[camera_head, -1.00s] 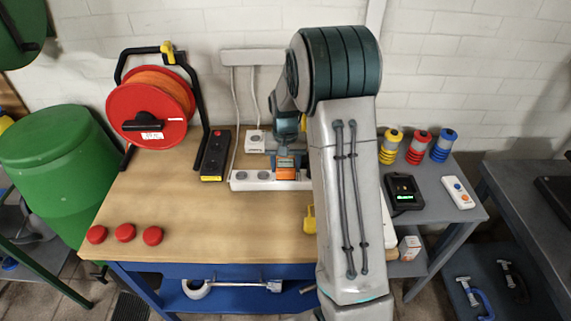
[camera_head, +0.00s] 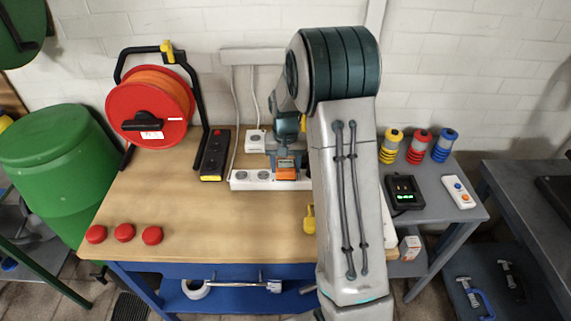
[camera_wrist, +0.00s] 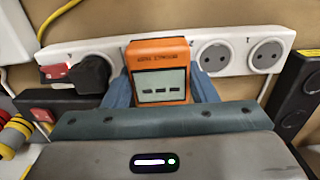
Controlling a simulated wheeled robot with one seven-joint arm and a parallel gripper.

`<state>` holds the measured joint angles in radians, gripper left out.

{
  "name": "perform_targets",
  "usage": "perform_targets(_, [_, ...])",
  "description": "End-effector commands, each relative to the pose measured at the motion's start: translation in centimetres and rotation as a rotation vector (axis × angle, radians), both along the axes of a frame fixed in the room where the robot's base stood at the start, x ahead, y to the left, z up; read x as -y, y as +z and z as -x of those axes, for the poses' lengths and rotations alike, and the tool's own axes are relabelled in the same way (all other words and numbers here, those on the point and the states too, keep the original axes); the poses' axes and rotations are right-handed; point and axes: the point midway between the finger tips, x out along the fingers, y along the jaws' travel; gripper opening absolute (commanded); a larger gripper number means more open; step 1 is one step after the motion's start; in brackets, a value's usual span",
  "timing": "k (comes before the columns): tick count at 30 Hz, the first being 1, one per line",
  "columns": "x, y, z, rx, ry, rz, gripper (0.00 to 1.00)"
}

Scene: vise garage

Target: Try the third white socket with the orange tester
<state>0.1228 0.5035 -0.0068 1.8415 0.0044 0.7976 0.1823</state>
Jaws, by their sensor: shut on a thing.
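The orange tester (camera_wrist: 159,72) stands over the white socket strip (camera_wrist: 124,47). Its screen shows dashes. My gripper (camera_wrist: 160,92) is shut on it, with blue fingers on both sides. In the wrist view, two bare sockets lie to its right and a black plug (camera_wrist: 90,75) sits in the strip to its left, by a red switch. The tester covers the socket place third from the strip's right end there. I cannot tell whether its pins are in. In the head view the tester (camera_head: 286,172) is at the strip (camera_head: 240,183), right of two bare sockets.
A black socket strip (camera_head: 213,155) and a red cable reel (camera_head: 150,105) stand on the left of the workbench (camera_head: 200,225). A small white box with a cable (camera_head: 255,140) is behind the strip. A yellow item (camera_head: 309,219) lies near my arm. The bench's front middle is clear.

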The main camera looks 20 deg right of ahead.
Motion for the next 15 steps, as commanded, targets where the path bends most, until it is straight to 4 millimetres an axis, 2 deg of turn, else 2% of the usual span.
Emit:
perform_targets(12, [0.00, -0.95, 0.00, 0.000, 0.000, 0.000, 0.10])
perform_targets(13, [0.00, -0.84, 0.00, 0.000, 0.000, 0.000, 0.60])
perform_targets(15, [0.00, -0.82, 0.00, 0.000, 0.000, 0.000, 0.78])
